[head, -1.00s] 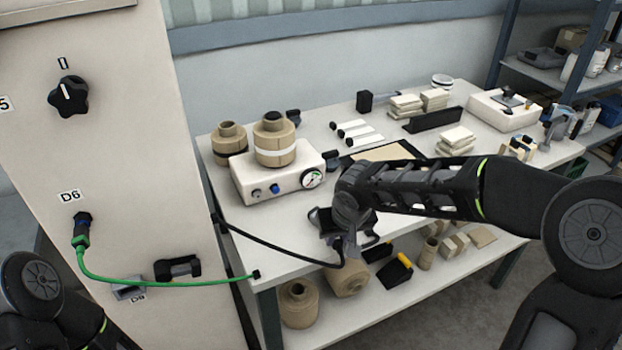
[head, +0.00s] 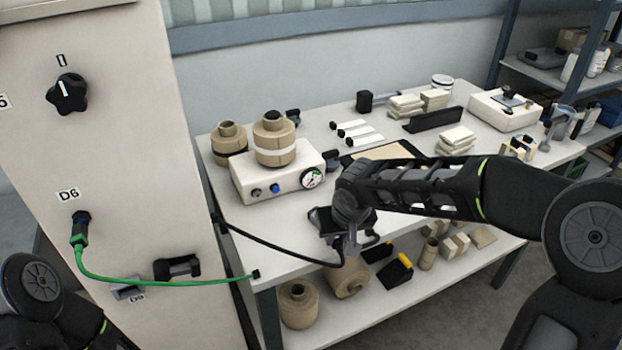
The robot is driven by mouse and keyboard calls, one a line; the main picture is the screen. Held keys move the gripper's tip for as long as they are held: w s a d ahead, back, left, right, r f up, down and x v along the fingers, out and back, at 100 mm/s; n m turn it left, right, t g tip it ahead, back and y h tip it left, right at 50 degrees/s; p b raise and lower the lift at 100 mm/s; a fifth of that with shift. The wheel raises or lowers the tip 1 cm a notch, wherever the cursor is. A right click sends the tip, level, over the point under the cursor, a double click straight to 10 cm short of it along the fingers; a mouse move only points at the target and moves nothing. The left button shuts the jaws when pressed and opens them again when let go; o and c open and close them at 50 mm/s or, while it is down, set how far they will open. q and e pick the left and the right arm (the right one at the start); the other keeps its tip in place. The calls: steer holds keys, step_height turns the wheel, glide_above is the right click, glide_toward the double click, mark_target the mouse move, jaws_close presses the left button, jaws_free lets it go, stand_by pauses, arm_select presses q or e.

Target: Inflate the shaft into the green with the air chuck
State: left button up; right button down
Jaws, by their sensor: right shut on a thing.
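My right gripper (head: 343,242) is at the front edge of the white table, pointing down, shut on the end of a black air hose (head: 275,244). The air chuck itself is mostly hidden by the fingers. The hose runs left from the gripper towards the cabinet edge. A round gauge (head: 312,178) with a white face and some green sits on the front of a white box (head: 262,184). Its needle is too small to read surely. I cannot make out the shaft. My left gripper is out of view; only part of my left arm shows at bottom left.
A tall beige cabinet (head: 120,150) stands at left with a black knob (head: 67,93) and a green hose (head: 150,282). The table (head: 232,238) has bare space at front left.

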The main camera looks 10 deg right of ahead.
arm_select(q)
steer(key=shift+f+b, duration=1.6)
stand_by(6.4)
